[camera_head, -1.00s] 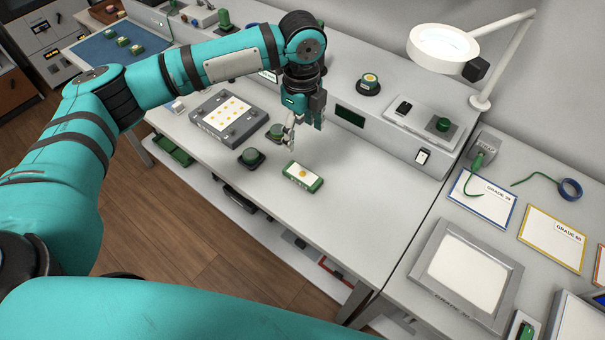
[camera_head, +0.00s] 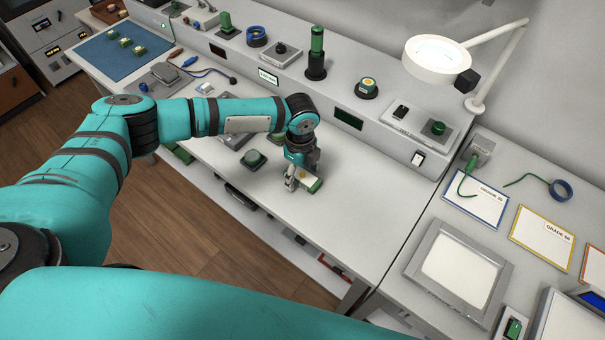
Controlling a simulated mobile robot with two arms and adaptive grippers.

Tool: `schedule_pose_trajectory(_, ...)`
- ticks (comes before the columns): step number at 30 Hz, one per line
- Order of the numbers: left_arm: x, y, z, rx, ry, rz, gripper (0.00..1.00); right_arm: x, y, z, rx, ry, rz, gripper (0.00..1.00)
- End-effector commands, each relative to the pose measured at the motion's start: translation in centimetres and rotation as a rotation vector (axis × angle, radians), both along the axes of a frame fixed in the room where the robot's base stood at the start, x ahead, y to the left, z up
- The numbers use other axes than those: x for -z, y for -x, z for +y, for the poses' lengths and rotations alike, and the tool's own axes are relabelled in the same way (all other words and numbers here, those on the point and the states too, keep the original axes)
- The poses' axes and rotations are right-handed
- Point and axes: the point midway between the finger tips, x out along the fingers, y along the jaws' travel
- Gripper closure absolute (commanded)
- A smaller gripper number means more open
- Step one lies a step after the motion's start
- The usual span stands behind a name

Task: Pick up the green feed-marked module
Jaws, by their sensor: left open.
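My right gripper does not show.
A magnifier lamp (camera_head: 437,58) hangs at the right. The bench right of the module is clear.

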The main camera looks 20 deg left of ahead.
Motion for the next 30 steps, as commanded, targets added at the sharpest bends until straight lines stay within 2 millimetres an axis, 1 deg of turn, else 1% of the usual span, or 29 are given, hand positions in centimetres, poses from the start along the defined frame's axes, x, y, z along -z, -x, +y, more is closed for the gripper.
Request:
schedule_pose_trajectory(7,0.21,-0.04,-0.01,0.001,0.001,-0.002,0.31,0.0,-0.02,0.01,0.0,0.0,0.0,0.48)
schedule_pose_trajectory(21,0.16,-0.05,0.0,0.0,0.001,-0.002,0.92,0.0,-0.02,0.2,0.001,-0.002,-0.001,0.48)
schedule_pose_trajectory(30,-0.01,-0.09,0.0,0.0,0.001,-0.002,0.93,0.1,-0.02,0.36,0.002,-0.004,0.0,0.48)
